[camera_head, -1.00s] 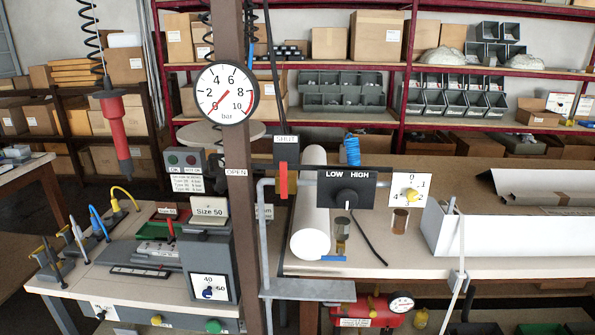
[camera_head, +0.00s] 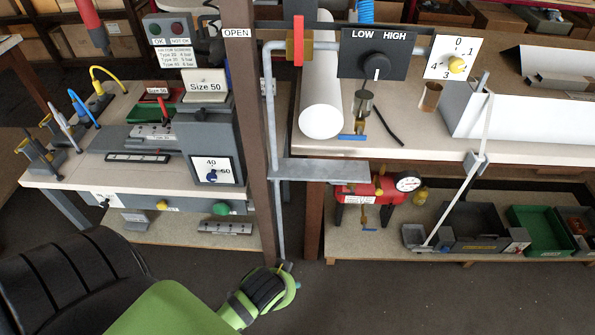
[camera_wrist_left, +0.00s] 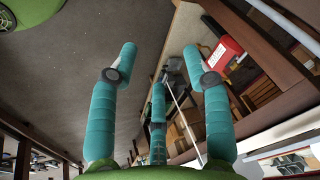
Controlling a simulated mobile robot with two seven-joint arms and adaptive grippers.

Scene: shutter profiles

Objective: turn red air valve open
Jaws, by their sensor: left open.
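The red air valve handle (camera_head: 298,40) stands upright on the grey pipe, in the upper middle of the head view. An OPEN label (camera_head: 237,33) is on the post to its left. My left arm comes in from the lower left of the head view, and its end is near the floor, well below the valve. Its fingertips cannot be made out there. In the left wrist view my left gripper (camera_wrist_left: 160,52) has its teal fingers spread, with nothing between them. The valve cannot be made out in that view. My right gripper is not in view.
The brown post (camera_head: 256,130) stands left of the valve. A LOW/HIGH switch panel (camera_head: 373,53) and a numbered dial (camera_head: 451,57) are to its right. A grey bracket shelf (camera_head: 320,171) juts out below it. A red compressor (camera_head: 370,190) stands on the lower shelf. Bare floor lies in front.

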